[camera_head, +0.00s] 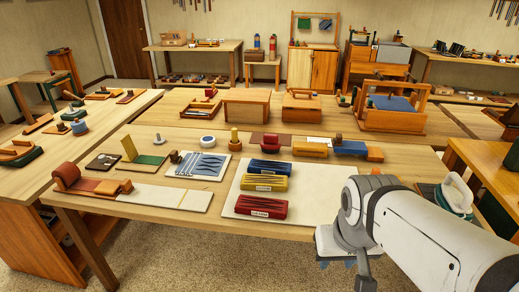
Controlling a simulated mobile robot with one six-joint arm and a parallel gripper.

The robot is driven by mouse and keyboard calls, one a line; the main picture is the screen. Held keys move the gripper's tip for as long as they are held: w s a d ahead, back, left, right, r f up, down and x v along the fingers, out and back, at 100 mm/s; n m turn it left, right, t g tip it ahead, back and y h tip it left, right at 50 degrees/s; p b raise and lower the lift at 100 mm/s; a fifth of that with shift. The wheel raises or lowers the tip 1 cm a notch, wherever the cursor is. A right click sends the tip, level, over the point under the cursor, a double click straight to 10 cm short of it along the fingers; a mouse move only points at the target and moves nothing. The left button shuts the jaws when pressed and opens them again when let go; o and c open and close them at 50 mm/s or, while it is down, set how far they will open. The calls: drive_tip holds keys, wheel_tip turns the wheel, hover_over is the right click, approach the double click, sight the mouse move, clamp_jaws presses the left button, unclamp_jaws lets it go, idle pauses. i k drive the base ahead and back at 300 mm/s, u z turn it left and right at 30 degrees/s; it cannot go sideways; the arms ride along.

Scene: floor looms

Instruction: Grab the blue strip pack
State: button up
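The blue strip pack (268,167) lies on a white board (317,188) on the near table, at the back of a row of three packs. A yellow pack (264,183) lies just in front of it, and a red pack (261,207) is nearest the table's front edge. My gripper (340,262) is at the lower middle right, in front of the table edge, to the right of and nearer than the packs. It is apart from all of them. Its fingers are small and partly hidden by its own body, so whether they are open is unclear.
Left of the board lies a blue-and-white patterned card (201,164). An orange wooden block (310,150) stands behind the board, close to the blue pack's right. A red-and-orange wooden piece (90,183) is at the table's left. The board's right part is bare.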

sight(255, 167)
drive_tip(key=u, duration=0.15)
drive_tip(key=i, duration=1)
drive_tip(key=z, duration=1.85)
drive_tip(key=k, duration=0.9)
drive_tip(key=u, duration=1.4)
